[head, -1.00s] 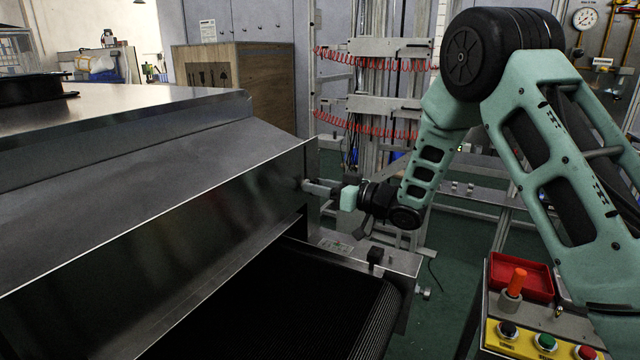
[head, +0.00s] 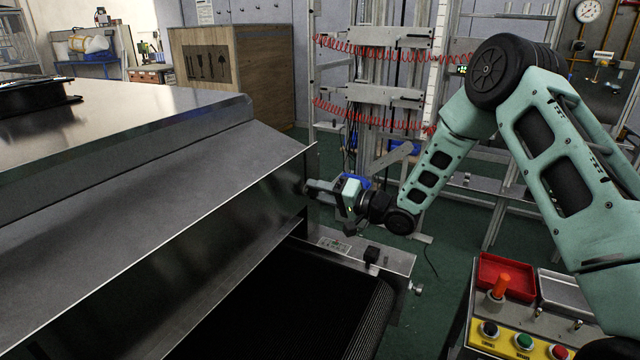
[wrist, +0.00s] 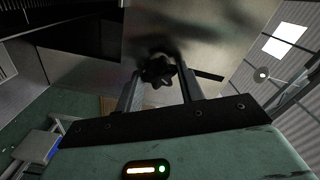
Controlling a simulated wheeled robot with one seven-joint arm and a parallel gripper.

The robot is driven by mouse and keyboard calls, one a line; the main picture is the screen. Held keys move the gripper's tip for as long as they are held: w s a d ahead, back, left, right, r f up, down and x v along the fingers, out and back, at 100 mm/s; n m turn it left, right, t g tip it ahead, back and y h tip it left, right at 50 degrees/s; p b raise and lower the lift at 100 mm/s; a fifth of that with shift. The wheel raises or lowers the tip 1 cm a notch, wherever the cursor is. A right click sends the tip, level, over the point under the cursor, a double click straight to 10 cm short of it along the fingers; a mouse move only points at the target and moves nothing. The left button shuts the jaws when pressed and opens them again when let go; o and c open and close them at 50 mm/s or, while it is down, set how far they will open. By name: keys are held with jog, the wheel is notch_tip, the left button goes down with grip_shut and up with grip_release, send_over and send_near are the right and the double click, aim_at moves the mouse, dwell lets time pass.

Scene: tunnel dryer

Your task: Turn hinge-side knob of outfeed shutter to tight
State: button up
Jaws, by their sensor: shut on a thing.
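A black lobed knob (wrist: 158,70) sits on the metal face of the outfeed shutter (wrist: 205,28) in the wrist view. My gripper (wrist: 159,75) is shut on the knob, one finger on each side of it. In the head view my gripper (head: 310,187) is at the far end of the shutter (head: 215,245), by its right edge; the knob is hidden there. A dark bar shows to the right of the knob in the wrist view. I cannot tell how tight the knob is.
A black conveyor belt (head: 290,310) runs out below the shutter, with a metal side rail (head: 385,262). A button panel (head: 520,345) with a red tray (head: 503,278) stands at the lower right. A wooden crate (head: 235,85) is behind.

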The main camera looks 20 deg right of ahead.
jog(key=m+p, duration=0.1)
jog(key=m, duration=0.3)
jog(key=m+p, duration=0.2)
jog(key=m, duration=0.2)
jog(key=m+p, duration=0.1)
jog(key=m, duration=0.3)
jog(key=shift+f+p, duration=0.25)
jog(key=shift+p, duration=0.15)
dwell(0.3)
jog(key=o, duration=1)
jog(key=shift+s+d, duration=0.1)
jog(key=b+v, duration=0.3)
jog(key=v, duration=1.4)
jog(key=shift+s+d+r, duration=0.1)
